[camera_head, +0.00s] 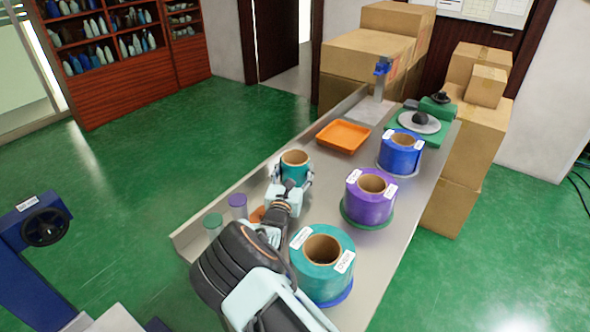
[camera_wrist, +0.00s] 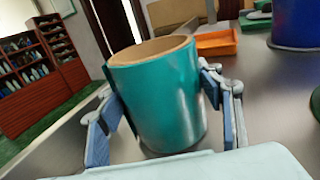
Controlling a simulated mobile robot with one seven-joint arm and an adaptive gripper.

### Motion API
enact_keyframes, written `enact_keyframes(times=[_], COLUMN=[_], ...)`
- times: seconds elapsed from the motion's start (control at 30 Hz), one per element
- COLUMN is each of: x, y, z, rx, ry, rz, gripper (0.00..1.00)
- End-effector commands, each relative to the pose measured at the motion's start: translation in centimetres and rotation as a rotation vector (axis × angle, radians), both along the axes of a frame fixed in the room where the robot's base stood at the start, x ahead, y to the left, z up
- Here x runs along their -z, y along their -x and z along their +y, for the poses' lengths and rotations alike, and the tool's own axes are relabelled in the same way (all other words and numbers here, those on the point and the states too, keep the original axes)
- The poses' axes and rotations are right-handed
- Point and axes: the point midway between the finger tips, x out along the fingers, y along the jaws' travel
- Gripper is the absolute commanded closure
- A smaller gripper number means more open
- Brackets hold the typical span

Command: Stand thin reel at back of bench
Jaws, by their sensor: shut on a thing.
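The thin reel (camera_head: 293,171) is a narrow teal roll with a brown cardboard core. It stands upright between the fingers of my gripper (camera_head: 292,180), over the left side of the grey bench (camera_head: 382,258). In the wrist view the reel (camera_wrist: 158,100) fills the middle, with a blue-grey finger pad against each side. My gripper (camera_wrist: 160,95) is shut on it. I cannot tell whether the reel's base touches the bench.
A wide teal reel (camera_head: 322,272), a purple reel (camera_head: 370,204) and a blue reel (camera_head: 400,156) stand along the bench's right side. An orange tray (camera_head: 343,137) lies beyond the thin reel.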

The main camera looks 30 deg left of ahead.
Motion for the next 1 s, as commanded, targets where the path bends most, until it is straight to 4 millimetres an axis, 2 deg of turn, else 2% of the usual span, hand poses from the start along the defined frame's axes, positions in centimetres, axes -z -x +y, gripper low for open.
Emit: enact_keyframes(times=[0.27, 0.3, 0.43, 0.8, 1.0], x=[0.3, 0.3, 0.2, -0.3, -0.2], y=[0.0, 0.0, 0.0, 0.0, 2.4], z=[0.0, 0.0, 0.0, 0.0, -0.6], rx=[0.000, 0.000, 0.000, 0.000, -0.001], ry=[-0.002, -0.001, -0.001, -0.001, 0.000], rz=[-0.002, -0.001, 0.000, -0.001, 0.002], gripper=[0.69, 0.36, 0.22, 0.22, 0.22])
